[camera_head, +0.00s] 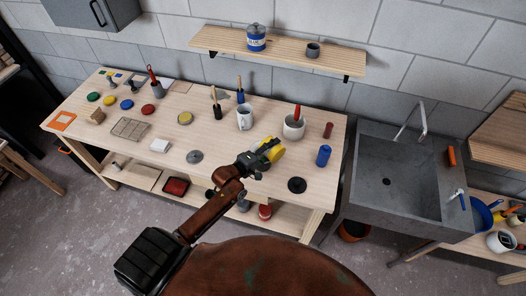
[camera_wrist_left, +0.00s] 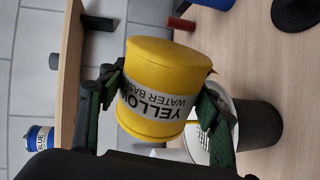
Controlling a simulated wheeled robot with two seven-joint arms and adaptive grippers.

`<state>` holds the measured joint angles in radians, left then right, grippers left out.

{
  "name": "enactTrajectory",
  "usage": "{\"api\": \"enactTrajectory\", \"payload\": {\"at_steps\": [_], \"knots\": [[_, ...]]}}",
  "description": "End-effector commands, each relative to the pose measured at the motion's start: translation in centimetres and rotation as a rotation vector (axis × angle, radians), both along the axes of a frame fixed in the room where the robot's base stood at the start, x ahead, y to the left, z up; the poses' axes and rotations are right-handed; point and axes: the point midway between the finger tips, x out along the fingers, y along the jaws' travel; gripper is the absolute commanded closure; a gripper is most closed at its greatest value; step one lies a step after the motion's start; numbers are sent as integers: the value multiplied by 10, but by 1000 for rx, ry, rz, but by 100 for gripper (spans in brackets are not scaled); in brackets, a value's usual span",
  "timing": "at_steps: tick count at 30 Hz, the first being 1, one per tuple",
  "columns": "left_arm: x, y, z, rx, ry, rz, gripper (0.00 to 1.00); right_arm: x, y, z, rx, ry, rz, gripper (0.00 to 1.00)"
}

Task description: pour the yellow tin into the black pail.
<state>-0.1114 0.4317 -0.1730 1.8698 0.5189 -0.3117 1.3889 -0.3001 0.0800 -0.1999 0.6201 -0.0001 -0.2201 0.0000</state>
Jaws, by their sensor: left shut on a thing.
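The yellow tin (camera_head: 275,153) is held above the right part of the workbench by my left gripper (camera_head: 260,157). In the left wrist view the tin (camera_wrist_left: 160,75) sits between the two fingers (camera_wrist_left: 160,105), tipped over, its label upside down. A dark cylinder (camera_wrist_left: 262,126), likely the black pail, stands just past the lower finger, with a pale round area at its end. A thin yellow streak shows near there; I cannot tell if it is paint. The gripper seems to hide this cylinder in the head view. My right gripper is not in view.
A black round base (camera_head: 297,186) and a blue cylinder (camera_head: 323,156) stand right of the gripper. A white pot (camera_head: 293,128) and a white mug (camera_head: 244,118) stand behind. A grey disc (camera_head: 195,157) lies to the left. A shelf (camera_head: 290,51) hangs at the back.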

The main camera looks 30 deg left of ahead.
Motion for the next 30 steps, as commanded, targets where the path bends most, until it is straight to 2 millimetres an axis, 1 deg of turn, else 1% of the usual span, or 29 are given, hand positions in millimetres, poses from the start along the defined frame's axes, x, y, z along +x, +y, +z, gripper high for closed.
{"api": "enactTrajectory", "payload": {"at_steps": [1,30], "knots": [[1,0,3,-4,-3,0,82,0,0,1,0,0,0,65],[2,4,7,-97,24,0,82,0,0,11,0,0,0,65]]}}
